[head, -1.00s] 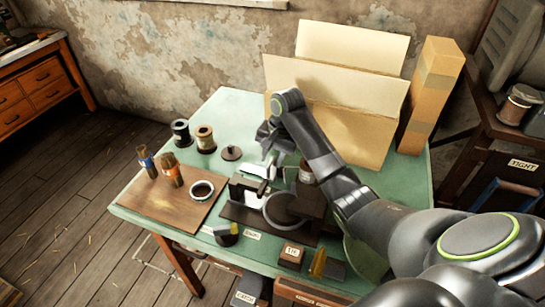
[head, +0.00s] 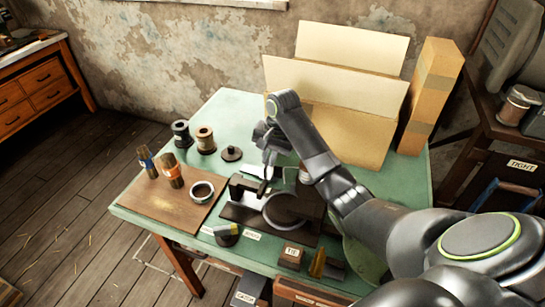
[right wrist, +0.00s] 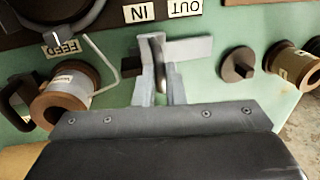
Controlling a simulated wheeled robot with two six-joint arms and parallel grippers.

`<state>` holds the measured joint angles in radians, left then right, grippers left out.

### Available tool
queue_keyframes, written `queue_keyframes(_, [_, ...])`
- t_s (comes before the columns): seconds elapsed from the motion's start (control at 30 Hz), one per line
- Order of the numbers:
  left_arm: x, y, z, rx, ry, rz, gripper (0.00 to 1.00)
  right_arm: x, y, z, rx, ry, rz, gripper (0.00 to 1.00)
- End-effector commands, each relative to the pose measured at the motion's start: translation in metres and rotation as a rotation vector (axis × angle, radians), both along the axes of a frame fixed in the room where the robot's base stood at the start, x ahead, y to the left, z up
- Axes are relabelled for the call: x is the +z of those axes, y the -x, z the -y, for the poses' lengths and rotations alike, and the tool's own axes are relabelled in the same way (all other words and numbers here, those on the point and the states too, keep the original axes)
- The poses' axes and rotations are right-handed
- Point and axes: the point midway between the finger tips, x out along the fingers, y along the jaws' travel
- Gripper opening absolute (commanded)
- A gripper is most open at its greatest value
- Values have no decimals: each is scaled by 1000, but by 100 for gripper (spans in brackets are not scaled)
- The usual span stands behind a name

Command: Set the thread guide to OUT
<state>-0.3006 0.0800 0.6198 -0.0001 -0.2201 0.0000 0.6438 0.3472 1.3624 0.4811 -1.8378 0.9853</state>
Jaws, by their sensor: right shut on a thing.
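The thread guide (right wrist: 189,50) looks to be the pale grey piece at my right fingertips in the right wrist view, with a flat plate reaching to the right. My right gripper (right wrist: 158,62) is shut on its upright part. The IN label (right wrist: 139,12) and OUT label (right wrist: 185,7) appear upside down beyond it, on a dark base. The plate's end lies on the OUT label's side in that view. In the head view my right gripper (head: 266,178) is over the back edge of the press (head: 285,209), and the guide is mostly hidden. My left gripper is not in view.
A spool beside the FEED label (right wrist: 61,47) is close to my gripper. A large open carton (head: 340,125) stands behind my right arm.

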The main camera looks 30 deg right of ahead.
Motion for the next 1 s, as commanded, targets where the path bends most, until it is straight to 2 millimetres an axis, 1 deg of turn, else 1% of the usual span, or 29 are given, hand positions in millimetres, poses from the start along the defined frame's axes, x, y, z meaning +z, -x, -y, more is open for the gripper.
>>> queue_keyframes(0.03, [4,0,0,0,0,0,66,4,-7,-7,0,-3,2,0])
queue_keyframes(0.2, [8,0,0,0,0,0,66,3,-31,-28,1,-2,2,0])
queue_keyframes(0.4, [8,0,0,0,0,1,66,2,-50,-44,1,1,4,0])
queue_keyframes(0.53, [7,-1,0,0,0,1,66,2,-55,-48,1,2,4,0])
queue_keyframes(0.83, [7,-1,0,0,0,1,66,3,-56,-49,2,2,8,0])
queue_keyframes(0.87, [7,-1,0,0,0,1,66,3,-56,-50,2,1,9,13])
queue_keyframes(1.0, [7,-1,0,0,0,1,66,2,-55,-49,2,1,7,31])
